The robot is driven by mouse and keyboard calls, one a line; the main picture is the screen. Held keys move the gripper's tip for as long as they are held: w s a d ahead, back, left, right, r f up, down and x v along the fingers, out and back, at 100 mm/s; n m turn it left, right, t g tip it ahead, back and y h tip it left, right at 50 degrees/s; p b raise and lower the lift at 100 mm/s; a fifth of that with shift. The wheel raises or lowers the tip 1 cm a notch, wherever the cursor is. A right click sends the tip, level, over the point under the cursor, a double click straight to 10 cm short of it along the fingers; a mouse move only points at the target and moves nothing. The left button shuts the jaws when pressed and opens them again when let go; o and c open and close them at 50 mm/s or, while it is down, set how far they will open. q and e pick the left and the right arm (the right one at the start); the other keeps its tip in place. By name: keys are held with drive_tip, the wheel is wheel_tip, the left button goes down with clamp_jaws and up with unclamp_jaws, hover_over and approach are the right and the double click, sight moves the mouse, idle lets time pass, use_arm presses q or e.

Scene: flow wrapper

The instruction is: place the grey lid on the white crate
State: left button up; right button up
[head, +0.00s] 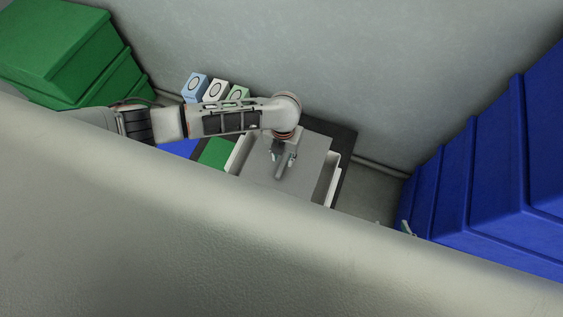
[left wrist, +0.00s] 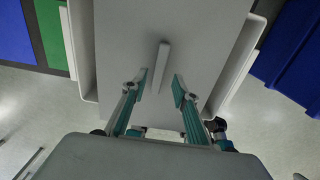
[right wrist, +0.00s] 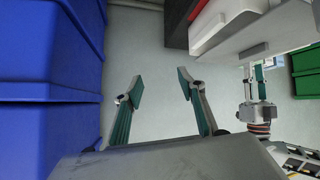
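The grey lid (head: 300,160) lies over the white crate (head: 331,187), whose walls show past two opposite edges of the lid. In the left wrist view, the lid (left wrist: 125,40) covers the middle of the crate (left wrist: 240,68), with the bar handle (left wrist: 163,65) on top. I cannot tell whether the lid sits fully seated. My left gripper (left wrist: 162,86) is open at the handle, its fingers apart on either side of the handle's near end. My right gripper (right wrist: 160,87) is open and empty, away from the lid; the handle shows in its view (right wrist: 253,50).
Blue crates (head: 490,185) stand stacked at the right, close beside my right gripper. Green crates (head: 65,50) stand at the back left. Several small boxes (head: 216,91) with ring marks stand behind my left arm. A grey wall closes the back.

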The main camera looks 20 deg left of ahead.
sight(283, 164)
use_arm(q)
wheel_tip(283, 164, up, 7)
drive_tip(key=p, duration=0.2)
drive_tip(key=s+d+n+t+h, duration=0.4)
drive_tip(key=s+d+n+h, duration=0.25)
drive_tip(key=d+n, duration=0.75)
drive_tip(key=s+a+r+n+t+y, duration=0.1)
drive_tip(key=s+a+n+t+y, duration=0.1)
drive_tip(key=a+n, duration=0.7)
drive_tip(key=s+a+r+n+t+y, duration=0.1)
drive_tip(key=s+a+n+t, duration=0.3)
drive_tip(key=a+n, duration=0.4)
drive_tip(key=s+a+y, duration=0.1)
drive_tip(key=a, duration=0.2)
drive_tip(key=shift+s+a+r+n+t, duration=0.2)
drive_tip(key=shift+a+r+n+t, duration=0.1)
drive_tip(key=shift+a+n+t, duration=0.1)
